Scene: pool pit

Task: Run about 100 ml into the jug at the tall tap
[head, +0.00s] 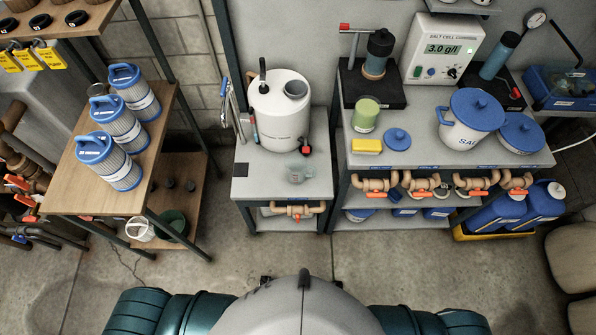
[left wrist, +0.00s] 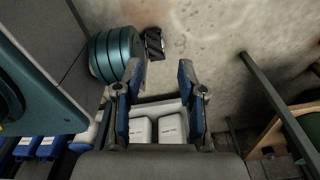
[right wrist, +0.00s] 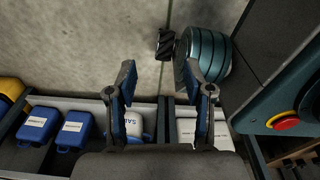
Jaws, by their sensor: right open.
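I cannot tell which fitting is the tall tap. My left gripper (left wrist: 157,75) is open and empty in the left wrist view. My right gripper (right wrist: 160,74) is open and empty in the right wrist view. Neither gripper shows in the head view.
Brown pipes with orange valves (head: 299,210) run below the bench tops. A wooden rack at left holds blue-capped filters (head: 118,172). Bare floor lies in front.

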